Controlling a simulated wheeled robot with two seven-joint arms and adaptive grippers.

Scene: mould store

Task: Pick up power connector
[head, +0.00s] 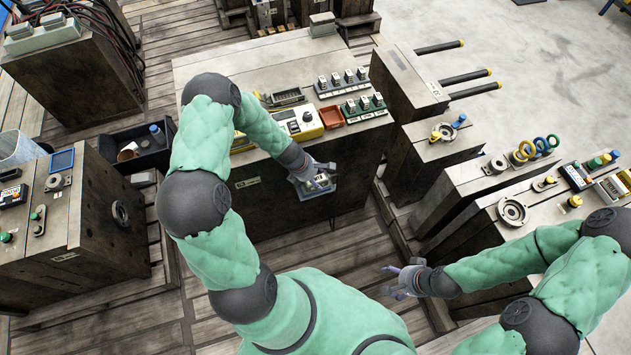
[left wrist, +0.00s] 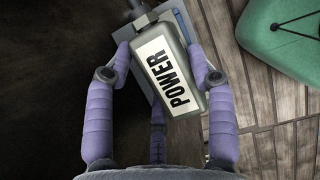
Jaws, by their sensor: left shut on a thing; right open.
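The power connector is a grey block with a white label reading POWER (left wrist: 168,75) in the left wrist view. The purple fingers of my left gripper (left wrist: 160,62) press on its two sides. In the head view my left gripper (head: 316,172) holds the connector (head: 321,183) in front of the near face of the middle wooden block, apart from its top. A grey-blue plate shows behind the connector in the left wrist view; I cannot tell what it belongs to. My right gripper (head: 398,281) is open and empty, low over the wooden floor.
The middle wooden block (head: 240,62) carries a red tray (head: 331,117), a yellow-and-white device (head: 299,123) and racks of small connectors (head: 363,107). Blocks at the right carry rings and fittings. A dark bin (head: 140,148) stands at the left. Plank floor (head: 330,250) lies open below my grippers.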

